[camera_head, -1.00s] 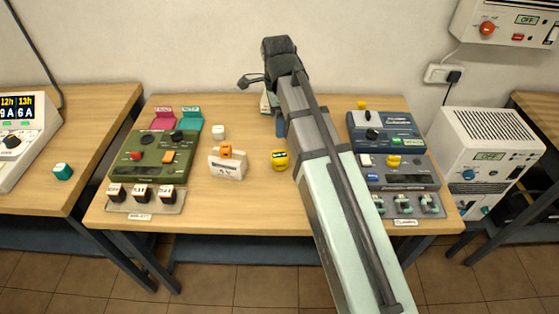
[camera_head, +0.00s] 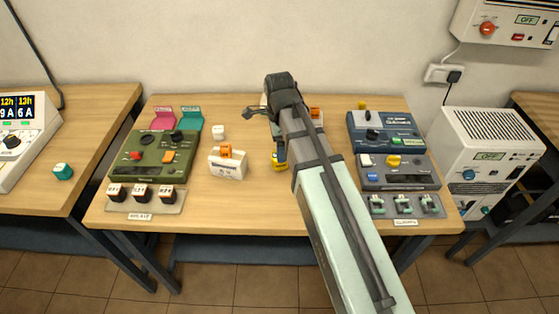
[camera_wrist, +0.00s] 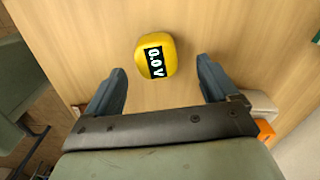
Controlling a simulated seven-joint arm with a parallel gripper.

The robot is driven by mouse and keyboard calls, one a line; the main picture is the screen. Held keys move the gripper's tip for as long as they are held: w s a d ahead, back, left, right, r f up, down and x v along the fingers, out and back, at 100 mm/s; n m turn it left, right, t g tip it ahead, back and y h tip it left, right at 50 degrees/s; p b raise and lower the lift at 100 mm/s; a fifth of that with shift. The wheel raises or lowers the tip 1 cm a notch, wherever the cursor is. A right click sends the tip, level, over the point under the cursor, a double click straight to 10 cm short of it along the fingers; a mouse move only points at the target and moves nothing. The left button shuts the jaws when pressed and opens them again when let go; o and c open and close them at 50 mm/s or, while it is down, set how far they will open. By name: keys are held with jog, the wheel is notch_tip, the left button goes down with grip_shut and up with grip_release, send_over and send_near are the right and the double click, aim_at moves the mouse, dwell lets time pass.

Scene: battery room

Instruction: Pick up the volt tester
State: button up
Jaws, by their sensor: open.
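The volt tester (camera_head: 279,167) is a small yellow rounded body on the wooden table, partly hidden by my gripper in the head view. In the wrist view the tester (camera_wrist: 152,45) lies with its black "0.0 V" display facing up. My gripper (camera_wrist: 160,67) is open, with one finger to each side of the tester's near part in that picture. The tester sits mostly beyond the line of the fingertips. Nothing is held. Whether the fingers are at the tester's height is hard to tell. My gripper (camera_head: 279,150) points down over it in the head view.
A white holder (camera_head: 228,166) with an orange block stands to the left, near a white cube (camera_head: 218,132). A green panel (camera_head: 158,158) is further left and blue-grey panels (camera_head: 398,172) are to the right. Behind my arm, an orange object (camera_head: 316,113) partly shows.

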jog(key=shift+s+f, duration=0.15)
jog(key=shift+f, duration=1.2)
jog(key=shift+s+f, duration=0.1)
jog(key=shift+f, duration=1.2)
jog(key=c, duration=1.2)
